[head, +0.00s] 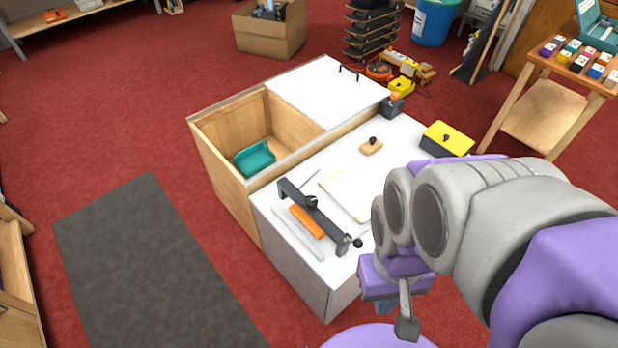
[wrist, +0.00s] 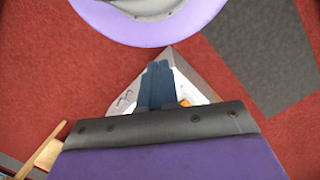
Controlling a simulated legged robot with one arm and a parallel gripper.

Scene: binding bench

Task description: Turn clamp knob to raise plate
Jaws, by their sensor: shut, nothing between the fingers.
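The clamp (head: 325,226) is a dark grey bar standing on the white bench top, with a black knob (head: 311,201) on its top and a black ball (head: 357,243) near its right end. I cannot clearly make out its plate. An orange strip (head: 306,222) lies beside the bar. My gripper (head: 383,307) is at the near right corner of the bench, apart from the clamp. In the wrist view its blue fingers (wrist: 156,82) are together and empty, with part of the bench behind them.
A cream sheet (head: 345,192), a wooden block (head: 371,146) and a yellow-topped box (head: 447,139) are on the bench (head: 283,269). An open compartment with a green tray (head: 254,158) is on its left. The floor around the grey mat (head: 140,265) is clear.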

